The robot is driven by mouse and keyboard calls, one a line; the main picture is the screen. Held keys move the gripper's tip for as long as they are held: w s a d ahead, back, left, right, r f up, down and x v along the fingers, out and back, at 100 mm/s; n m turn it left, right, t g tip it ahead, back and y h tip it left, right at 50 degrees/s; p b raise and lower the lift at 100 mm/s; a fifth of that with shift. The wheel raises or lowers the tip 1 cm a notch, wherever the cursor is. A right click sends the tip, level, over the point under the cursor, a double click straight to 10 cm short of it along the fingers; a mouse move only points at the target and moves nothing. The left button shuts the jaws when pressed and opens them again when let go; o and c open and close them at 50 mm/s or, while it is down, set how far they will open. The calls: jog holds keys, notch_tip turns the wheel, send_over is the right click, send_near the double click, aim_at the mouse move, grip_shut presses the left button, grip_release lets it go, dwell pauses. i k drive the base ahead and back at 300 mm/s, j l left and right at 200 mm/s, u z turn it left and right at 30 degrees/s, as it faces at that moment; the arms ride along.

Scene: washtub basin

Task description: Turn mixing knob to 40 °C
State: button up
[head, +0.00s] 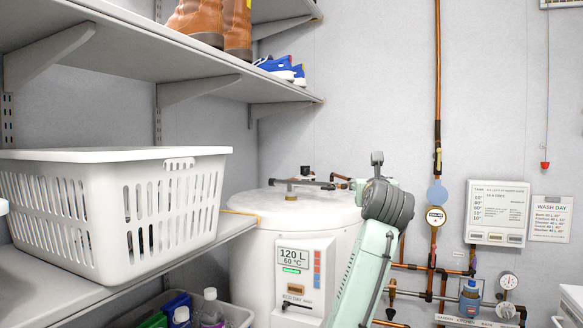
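The white water heater (258,262) stands in the middle, with a front panel whose display (296,257) reads 120 L and 60 °C. Copper pipes (437,70) run down the wall to its right, with a round white tag or gauge (436,216) and a blue disc (437,194) on them. A blue fitting or bottle (470,298) is at the lower right among the pipes. I cannot tell which part is the mixing knob or read its setting. My pale green arm rises in front of the heater's right side; my gripper is not visible.
A white laundry basket (75,215) sits on the grey shelf at left. Boots (238,25) and blue shoes (278,68) stand on the upper shelf. A crate (238,317) of bottles is below. A wall panel (497,190), Wash Day card (550,218) and dial gauge (508,281) are at right.

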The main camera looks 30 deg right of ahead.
aim_at(305, 170)
jog(key=i, duration=1.15)
jog(key=i+l, duration=0.1)
jog(key=l, duration=0.15)
jog(key=i+l, duration=0.1)
jog(key=l, duration=0.1)
